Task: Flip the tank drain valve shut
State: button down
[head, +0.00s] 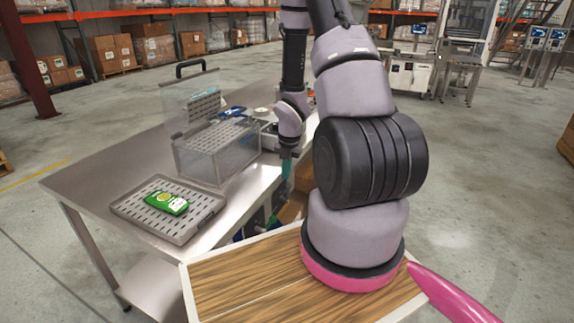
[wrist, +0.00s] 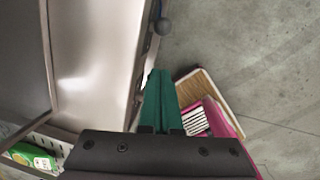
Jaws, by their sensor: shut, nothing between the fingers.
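The clear tank (head: 190,160) stands on the metal table, with its hinged lid (head: 180,103) raised. In the wrist view a lever with a dark ball knob (wrist: 163,26) shows at the table's edge, ahead of my fingertips; it looks like the drain valve's handle. I cannot make out the valve's body or its setting, and in the head view my arm covers that area. My gripper (wrist: 159,72) has green fingers, shut and empty, beside the table's edge and apart from the knob. It also shows in the head view (head: 286,168), just right of the tank.
A perforated tray (head: 130,207) with a green packet (head: 167,202) lies on the near part of the metal table (head: 85,178). My wooden-topped base is close to its right side. The concrete floor to the right is open. Shelves with boxes (head: 103,52) stand far back.

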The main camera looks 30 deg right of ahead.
aim_at(288, 186)
jog(key=w+d+f, duration=0.2)
jog(key=w+f, duration=0.1)
jog(key=f, duration=0.3)
jog(key=shift+w+f, duration=0.15)
jog(key=shift+f, duration=0.05)
jog(key=shift+w+d+g+y, duration=0.35)
jog(key=shift+d+g+y, duration=0.05)
jog(key=shift+d+y, duration=0.15)
dwell(0.5)
jog(key=shift+w+d+g+y, duration=0.5)
jog(key=shift+w+d+y, duration=0.05)
jog(key=shift+d+y, duration=0.15)
jog(key=w+d+f, duration=0.5)
jog(key=d, duration=0.1)
jog(key=shift+d+f, duration=0.2)
jog(key=shift+d, duration=0.05)
dwell(0.4)
